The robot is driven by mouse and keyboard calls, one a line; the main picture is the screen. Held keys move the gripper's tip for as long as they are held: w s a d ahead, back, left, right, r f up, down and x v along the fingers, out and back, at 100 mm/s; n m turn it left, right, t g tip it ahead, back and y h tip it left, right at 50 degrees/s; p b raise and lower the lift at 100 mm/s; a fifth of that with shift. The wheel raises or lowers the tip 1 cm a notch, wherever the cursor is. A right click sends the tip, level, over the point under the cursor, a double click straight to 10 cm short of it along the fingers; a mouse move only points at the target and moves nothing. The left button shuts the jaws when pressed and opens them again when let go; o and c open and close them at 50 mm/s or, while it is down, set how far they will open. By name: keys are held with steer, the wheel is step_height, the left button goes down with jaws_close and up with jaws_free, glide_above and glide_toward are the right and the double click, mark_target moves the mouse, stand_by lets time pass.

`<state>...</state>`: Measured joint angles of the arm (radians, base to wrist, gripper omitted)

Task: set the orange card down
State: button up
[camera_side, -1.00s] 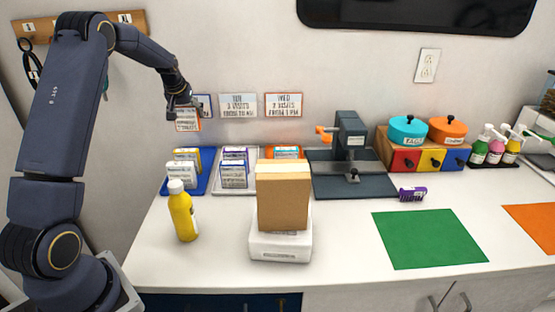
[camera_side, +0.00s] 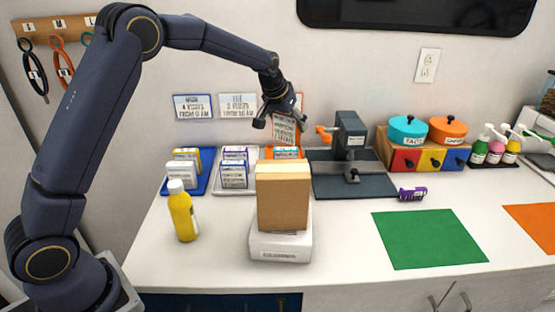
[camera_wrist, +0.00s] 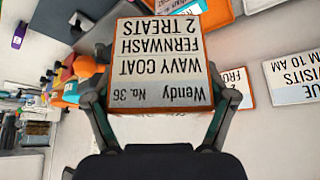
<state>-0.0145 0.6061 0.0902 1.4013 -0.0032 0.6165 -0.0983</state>
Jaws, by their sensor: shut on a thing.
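My gripper (camera_side: 277,109) is shut on the orange card (camera_side: 285,128), held in the air in front of the wall, above the orange tray (camera_side: 268,152). In the wrist view the orange card (camera_wrist: 160,65) has a white face, black print reading "Wendy No. 36", and an orange edge; the fingers of my gripper (camera_wrist: 158,100) lie at its two sides. The orange tray stands at the back of the counter with teal-topped packs (camera_side: 287,152) on it. Its front is hidden behind the brown box.
A brown box (camera_side: 283,205) on a white scale (camera_side: 281,247) stands in front of the tray. A dark press (camera_side: 350,140) stands to its right, a white tray (camera_side: 217,188) and blue tray (camera_side: 203,186) to its left. A yellow bottle (camera_side: 183,215) stands at front left.

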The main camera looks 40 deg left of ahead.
steer(key=s+d+m+h, duration=0.2)
steer(key=s+d+m, duration=0.1)
steer(key=d, duration=1.3)
steer(key=s+d+m+h, duration=0.1)
steer(key=s+d+m, duration=0.25)
steer(key=d, duration=1.25)
steer(key=shift+w+f, duration=0.15)
steer(key=shift+f, duration=7.35)
steer(key=shift+f, duration=0.15)
steer(key=o, duration=1)
